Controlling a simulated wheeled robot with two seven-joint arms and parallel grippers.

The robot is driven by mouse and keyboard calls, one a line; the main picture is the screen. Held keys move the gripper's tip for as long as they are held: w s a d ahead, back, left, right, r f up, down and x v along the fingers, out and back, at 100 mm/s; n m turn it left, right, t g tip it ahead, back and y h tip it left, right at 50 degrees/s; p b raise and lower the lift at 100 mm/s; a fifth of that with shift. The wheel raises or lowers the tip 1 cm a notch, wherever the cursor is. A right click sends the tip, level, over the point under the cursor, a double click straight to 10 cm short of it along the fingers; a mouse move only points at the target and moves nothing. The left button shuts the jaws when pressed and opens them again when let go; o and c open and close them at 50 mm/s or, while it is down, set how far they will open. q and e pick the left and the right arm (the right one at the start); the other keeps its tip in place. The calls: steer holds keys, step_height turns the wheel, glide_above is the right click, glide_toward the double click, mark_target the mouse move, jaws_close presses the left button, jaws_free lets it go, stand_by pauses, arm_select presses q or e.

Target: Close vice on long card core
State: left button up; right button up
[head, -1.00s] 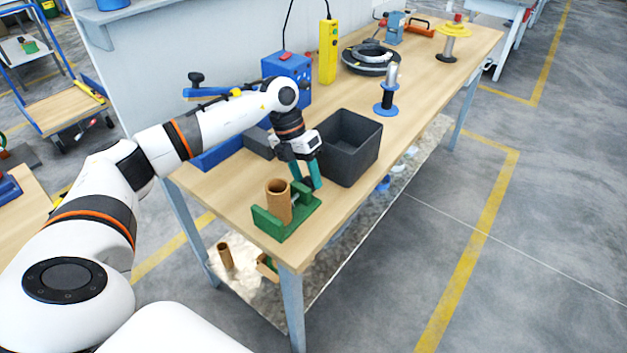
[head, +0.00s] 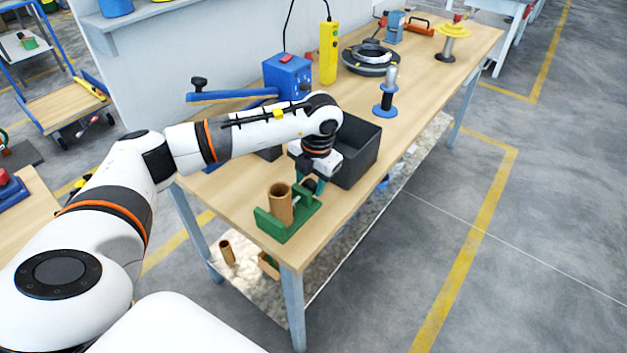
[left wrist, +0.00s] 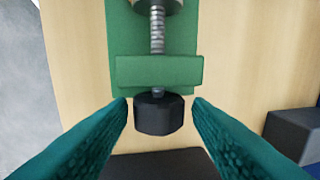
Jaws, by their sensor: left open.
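A green vice (head: 288,226) stands on the near end of the wooden bench. The brown card core (head: 280,203) stands upright in it, between its jaws. In the left wrist view I see the vice's green block (left wrist: 160,71), its threaded screw (left wrist: 157,30) and a black knob (left wrist: 159,113) on the screw's end. My left gripper (head: 312,184) is at the knob end of the vice. It is open, with its teal fingers (left wrist: 160,118) on either side of the knob and a gap visible on both sides. My right gripper is not in view.
A dark open bin (head: 358,150) stands close behind my left gripper. A blue spool stand (head: 386,95), a blue box (head: 288,76) and a black coil (head: 370,57) are farther along the bench. Another brown tube (head: 227,252) is on the lower shelf.

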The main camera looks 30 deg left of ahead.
arm_select(q)
steer(key=shift+d+y, duration=0.3)
steer(key=shift+y, duration=0.6)
steer(key=shift+d+f+y, duration=0.15)
steer(key=shift+y, duration=0.45)
steer(key=shift+d+f+y+b, duration=0.1)
steer(key=shift+d+y+b, duration=0.15)
steer(key=shift+y+b, duration=0.65)
steer(key=shift+y, duration=0.3)
steer(key=shift+a+p, duration=0.1)
steer(key=shift+p, duration=0.2)
steer(key=shift+s, duration=0.1)
steer(key=shift+c, duration=0.4)
